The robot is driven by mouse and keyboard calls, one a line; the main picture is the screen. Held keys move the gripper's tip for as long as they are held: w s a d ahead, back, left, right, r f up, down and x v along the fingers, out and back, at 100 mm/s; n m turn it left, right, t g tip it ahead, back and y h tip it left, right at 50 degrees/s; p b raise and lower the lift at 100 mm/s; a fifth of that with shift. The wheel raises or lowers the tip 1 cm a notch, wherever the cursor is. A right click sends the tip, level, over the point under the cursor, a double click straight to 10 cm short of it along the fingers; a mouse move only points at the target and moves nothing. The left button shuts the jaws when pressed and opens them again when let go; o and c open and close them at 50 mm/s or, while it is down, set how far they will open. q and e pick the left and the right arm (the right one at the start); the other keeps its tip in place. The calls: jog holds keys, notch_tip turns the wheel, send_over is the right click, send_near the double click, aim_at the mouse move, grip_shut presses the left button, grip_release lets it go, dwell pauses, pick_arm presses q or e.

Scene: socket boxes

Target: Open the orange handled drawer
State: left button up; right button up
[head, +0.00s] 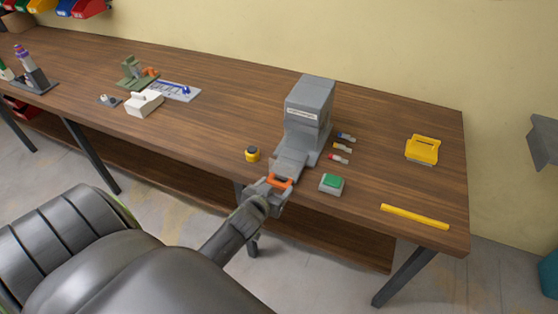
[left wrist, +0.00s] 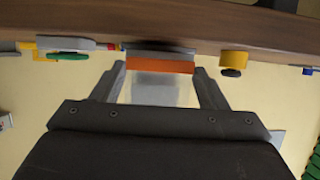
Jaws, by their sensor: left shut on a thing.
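The orange handle (head: 280,181) is at the front end of a grey drawer (head: 291,163), which sticks out from the base of a grey box-shaped machine (head: 309,108) on the workbench. My left gripper (head: 277,188) is at the handle near the bench's front edge and is shut on it. In the left wrist view the orange handle (left wrist: 160,66) lies between the two fingers of my left gripper (left wrist: 160,75). Part of the handle is hidden by the fingers in the head view. My right gripper is not in view.
A yellow-and-black button (head: 252,154) stands left of the drawer, and a green-topped box (head: 331,184) stands right of it. Small coloured plugs (head: 340,147) lie beside the machine. A yellow bar (head: 414,217) and yellow holder (head: 422,149) are farther right. The workbench (head: 220,120) has bare space left of the machine.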

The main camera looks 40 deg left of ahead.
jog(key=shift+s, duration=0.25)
pick_arm(q)
jog(key=o, duration=1.4)
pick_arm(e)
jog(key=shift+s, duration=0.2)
pick_arm(q)
jog(key=b+v, duration=0.2)
jog(key=v, duration=1.5)
jog(key=shift+s+d, duration=0.15)
jog(key=shift+s, duration=0.1)
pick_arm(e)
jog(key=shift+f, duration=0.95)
pick_arm(q)
jog(key=shift+f, duration=0.1)
